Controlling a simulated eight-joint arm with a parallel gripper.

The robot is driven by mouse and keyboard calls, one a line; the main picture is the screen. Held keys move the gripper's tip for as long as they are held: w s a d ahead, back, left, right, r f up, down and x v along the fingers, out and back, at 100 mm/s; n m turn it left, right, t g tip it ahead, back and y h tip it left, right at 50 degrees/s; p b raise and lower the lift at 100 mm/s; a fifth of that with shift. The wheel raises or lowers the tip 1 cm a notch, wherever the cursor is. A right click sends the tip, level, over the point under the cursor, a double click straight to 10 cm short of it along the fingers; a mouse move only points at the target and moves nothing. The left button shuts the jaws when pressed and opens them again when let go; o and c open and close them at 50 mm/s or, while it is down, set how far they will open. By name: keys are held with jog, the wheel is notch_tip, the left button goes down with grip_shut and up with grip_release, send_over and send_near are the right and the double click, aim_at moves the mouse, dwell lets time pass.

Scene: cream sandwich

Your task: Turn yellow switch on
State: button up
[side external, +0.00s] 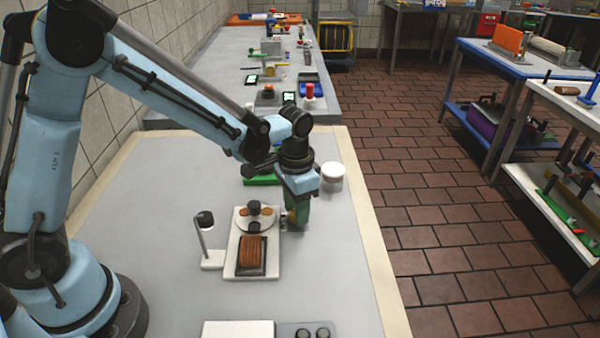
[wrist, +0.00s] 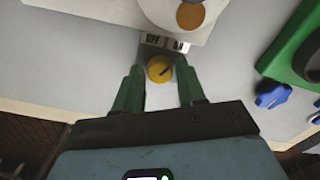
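The yellow switch (wrist: 159,69) is a round knob in the wrist view, with a short dark mark on its right half. A metal plate (wrist: 165,42) beside it reads OFF on the left and ON on the right. My gripper (wrist: 160,78) is open, with one green finger on each side of the knob; whether either finger touches it is unclear. In the side external view my gripper (side external: 298,213) points down at the right edge of the white machine base (side external: 234,262), and the switch is hidden there.
A brown slice (side external: 252,254) lies in a dark frame on the machine, and a post with a dark knob (side external: 205,220) stands at its left. A green object (wrist: 288,50) and a blue piece (wrist: 272,96) lie to the right in the wrist view. A white round container (side external: 333,178) stands behind my gripper.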

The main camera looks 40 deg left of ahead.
aim_at(292, 212)
notch_tip(292, 212, up, 12)
dwell(0.8)
jog(key=shift+r, duration=0.1)
jog(key=s+a+n+t, duration=0.4)
jog(key=s+a+t, duration=0.2)
jog(key=s, duration=0.4)
jog(key=shift+s+a+r+t, duration=0.25)
jog(key=shift+s+t, duration=0.1)
jog(key=shift+t, duration=0.25)
